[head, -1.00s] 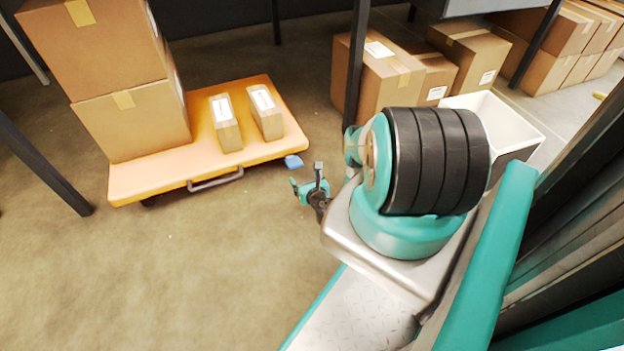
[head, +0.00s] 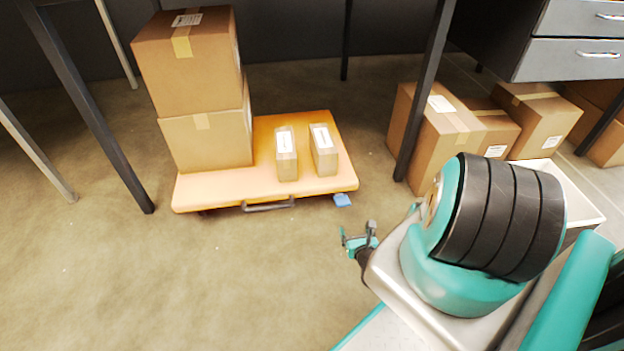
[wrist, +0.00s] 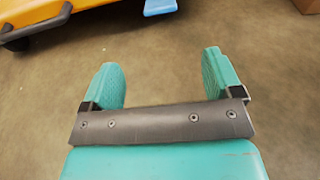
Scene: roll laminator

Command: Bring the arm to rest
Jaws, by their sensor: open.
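My gripper (head: 358,242) shows in the head view as a small teal and black shape low over the floor, in front of the cart. In the wrist view its two teal fingers (wrist: 166,80) stand wide apart with only bare floor between them. My gripper is open and empty. It is apart from the cart and from the blue piece near the cart's corner. Part of my arm is hidden behind its own large teal and black joint in the head view.
An orange platform cart (head: 200,190) carries two stacked large boxes (head: 195,85) and two small boxes (head: 286,155). A blue piece (head: 342,200) is by its front right corner. Boxes (head: 430,135) and a white bin (head: 578,195) stand right. Floor at left front is clear.

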